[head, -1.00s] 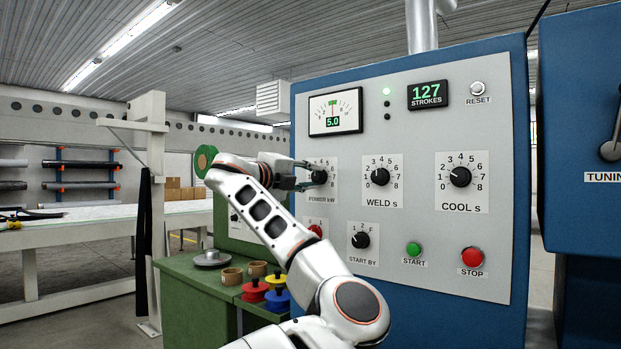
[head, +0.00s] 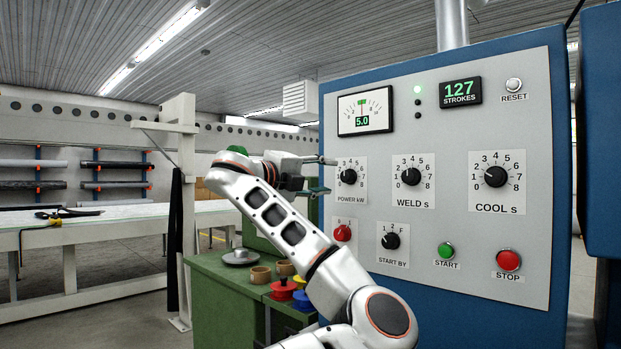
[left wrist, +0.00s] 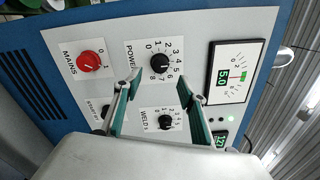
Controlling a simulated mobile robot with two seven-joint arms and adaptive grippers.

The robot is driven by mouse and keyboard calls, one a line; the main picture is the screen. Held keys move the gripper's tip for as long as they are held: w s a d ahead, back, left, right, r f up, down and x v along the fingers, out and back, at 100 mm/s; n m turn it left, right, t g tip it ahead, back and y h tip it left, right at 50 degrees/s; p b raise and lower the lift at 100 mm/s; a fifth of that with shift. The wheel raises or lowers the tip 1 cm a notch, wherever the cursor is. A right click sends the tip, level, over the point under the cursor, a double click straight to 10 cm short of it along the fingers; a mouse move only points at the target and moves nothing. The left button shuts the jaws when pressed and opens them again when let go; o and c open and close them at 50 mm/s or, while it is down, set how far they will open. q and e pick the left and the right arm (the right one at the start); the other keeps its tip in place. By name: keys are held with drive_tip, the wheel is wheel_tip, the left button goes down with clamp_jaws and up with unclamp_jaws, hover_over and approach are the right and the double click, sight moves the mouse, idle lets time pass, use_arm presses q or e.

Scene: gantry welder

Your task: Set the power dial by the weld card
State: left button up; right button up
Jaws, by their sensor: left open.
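The power dial (head: 348,176) is a black knob on a white plate marked 0 to 8, at the upper left of the grey panel. It also shows in the left wrist view (left wrist: 160,62), uncovered; its pointer is too small to read surely. My left gripper (head: 328,176) is open and empty, just off the dial, with its fingertips above and below it in the head view. In the left wrist view its green-padded fingers (left wrist: 155,88) stand apart, with the dial beyond them. The meter (head: 364,111) shows 5.0. I cannot make out a weld card. My right gripper is not in view.
The weld dial (head: 413,176) and cool dial (head: 496,176) are to the right. Below are the red mains knob (head: 342,233), start-by dial (head: 390,241), green start button (head: 446,250) and red stop button (head: 508,260). A green cabinet (head: 215,290) with spools stands left.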

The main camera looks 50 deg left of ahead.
use_arm(q)
drive_tip(key=s, duration=0.5)
drive_tip(key=shift+s+d, duration=0.15)
drive_tip(key=shift+d, duration=0.15)
drive_tip(key=shift+f, duration=0.1)
idle(0.3)
